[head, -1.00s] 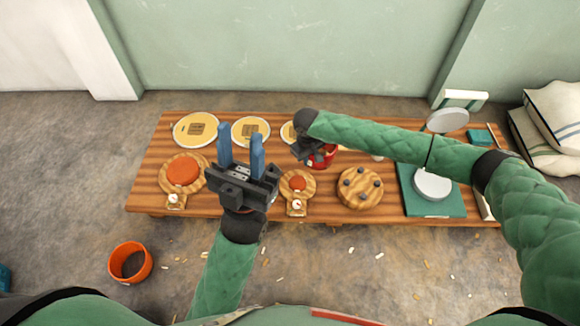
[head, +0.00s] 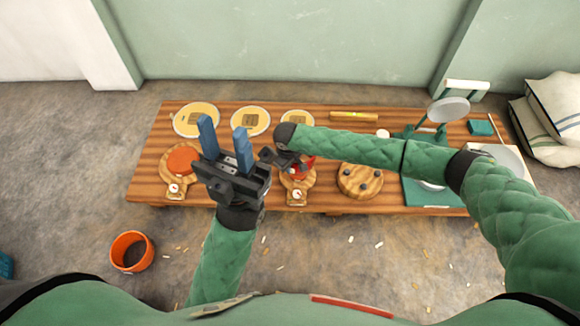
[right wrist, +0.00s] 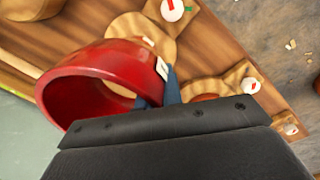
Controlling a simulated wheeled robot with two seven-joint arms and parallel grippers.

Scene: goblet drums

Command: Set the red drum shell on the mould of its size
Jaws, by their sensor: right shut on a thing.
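The red drum shell (head: 307,164) is a glossy open ring; it fills the left of the right wrist view (right wrist: 80,88), with a small white tag on its wall. My right gripper (head: 288,161) is shut on its wall and holds it over the small mould (head: 299,184), partly covering that mould. I cannot tell whether shell and mould touch. The large mould (head: 181,161), a wooden board with an orange top and a white dial, is at the left. Another mould (right wrist: 207,88) shows in the right wrist view; my left gripper hides it in the head view. My left gripper (head: 224,126) is open and empty.
Pale yellow discs (head: 250,121) lie along the back of the wooden table (head: 147,187). A green mat (head: 430,198) lies further right. An orange bucket (head: 131,251) stands on the floor.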

